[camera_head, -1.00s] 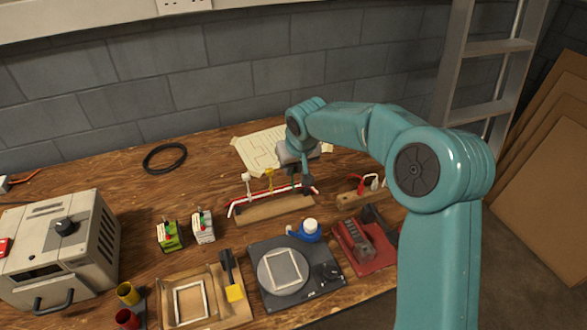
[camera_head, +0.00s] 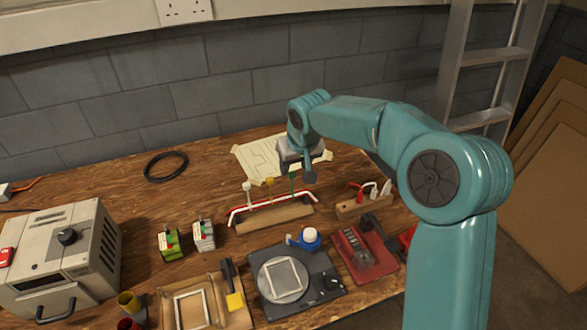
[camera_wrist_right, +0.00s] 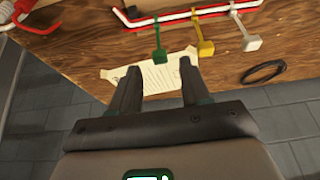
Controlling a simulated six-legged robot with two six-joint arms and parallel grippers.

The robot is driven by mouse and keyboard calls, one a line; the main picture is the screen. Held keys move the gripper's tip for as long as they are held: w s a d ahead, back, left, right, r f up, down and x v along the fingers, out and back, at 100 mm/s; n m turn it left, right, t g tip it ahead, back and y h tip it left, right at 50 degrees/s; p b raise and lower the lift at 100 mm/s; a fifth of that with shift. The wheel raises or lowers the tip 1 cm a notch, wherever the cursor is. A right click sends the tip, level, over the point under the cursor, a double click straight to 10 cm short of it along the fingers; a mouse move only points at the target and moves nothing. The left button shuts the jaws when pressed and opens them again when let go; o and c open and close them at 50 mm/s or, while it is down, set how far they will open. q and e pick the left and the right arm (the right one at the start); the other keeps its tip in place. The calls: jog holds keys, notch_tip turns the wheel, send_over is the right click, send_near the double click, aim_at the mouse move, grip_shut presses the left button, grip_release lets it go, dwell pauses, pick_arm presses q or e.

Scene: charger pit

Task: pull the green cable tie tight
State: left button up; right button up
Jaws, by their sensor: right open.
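The green cable tie (camera_head: 292,183) stands up from the red-and-white cable bundle (camera_head: 262,204) on a wooden block, right of the yellow and white ties. It also shows in the right wrist view (camera_wrist_right: 158,50), with its head hanging toward the gap between my fingertips. My right gripper (camera_head: 309,179) is open, just right of the tie in the head view. In the right wrist view my right gripper (camera_wrist_right: 158,72) has its fingers spread with nothing between them, and the tie appears beyond the tips. My left gripper is not in view.
The yellow tie (camera_head: 269,186) and white tie (camera_head: 247,190) stand close by on the left. A paper drawing (camera_head: 256,153) lies behind. A block with red and white clips (camera_head: 349,207) is to the right. Turntable (camera_head: 312,277) and red device (camera_head: 352,245) are in front.

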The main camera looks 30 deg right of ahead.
jog(key=p+v, duration=0.1)
jog(key=v, duration=1.2)
jog(key=shift+s, duration=0.15)
